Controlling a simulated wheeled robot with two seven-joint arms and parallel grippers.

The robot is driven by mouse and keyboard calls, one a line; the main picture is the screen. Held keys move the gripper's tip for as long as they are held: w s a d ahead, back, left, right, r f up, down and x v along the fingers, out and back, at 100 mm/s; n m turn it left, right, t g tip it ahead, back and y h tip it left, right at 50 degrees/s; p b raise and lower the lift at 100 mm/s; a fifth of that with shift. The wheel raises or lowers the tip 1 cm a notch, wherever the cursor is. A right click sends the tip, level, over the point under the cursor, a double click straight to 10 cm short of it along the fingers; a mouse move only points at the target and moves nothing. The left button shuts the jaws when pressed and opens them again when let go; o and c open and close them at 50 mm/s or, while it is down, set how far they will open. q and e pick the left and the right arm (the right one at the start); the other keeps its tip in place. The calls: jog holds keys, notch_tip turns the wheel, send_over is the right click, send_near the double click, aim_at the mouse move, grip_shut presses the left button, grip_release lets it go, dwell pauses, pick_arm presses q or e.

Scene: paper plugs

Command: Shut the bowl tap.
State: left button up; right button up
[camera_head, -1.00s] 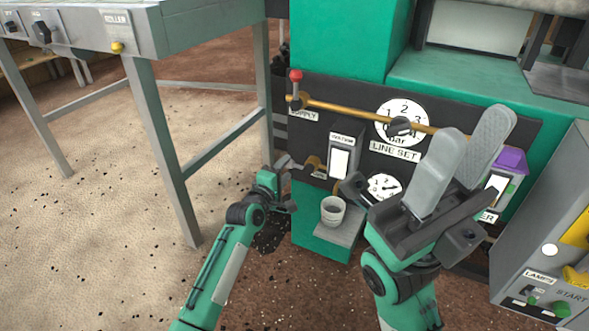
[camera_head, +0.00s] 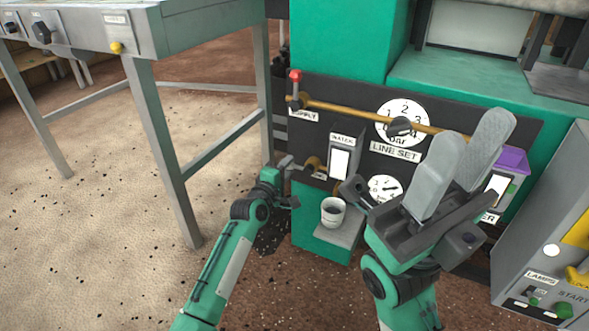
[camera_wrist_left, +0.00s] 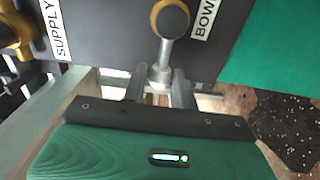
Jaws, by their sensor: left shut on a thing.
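The bowl tap (camera_head: 313,163) is a brass fitting low on the dark panel, with a grey lever. In the left wrist view, its brass ring (camera_wrist_left: 170,18) is at the top, beside a partly cut-off "BOW" label, and the grey lever (camera_wrist_left: 166,52) reaches down between my fingers. My left gripper (camera_head: 285,170) is shut on the lever end; it also shows in the left wrist view (camera_wrist_left: 160,84). A small pale bowl (camera_head: 333,211) with dark contents stands on a ledge below and right of the tap. My right gripper (camera_head: 465,160) is open and empty in the foreground.
The supply tap (camera_head: 295,85) with a red knob sits above on a brass pipe. A line set dial (camera_head: 402,122) and a lower gauge (camera_head: 385,188) are to the right. A grey table (camera_head: 150,45) stands at the left. A control box (camera_head: 545,270) is at lower right.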

pick_arm(q)
jog(key=m+p, duration=0.1)
jog(key=r+m+p, duration=0.1)
jog(key=m, duration=0.1)
jog(key=shift+d+r, duration=0.1)
jog(key=shift+r, duration=0.2)
jog(key=shift+p, duration=0.3)
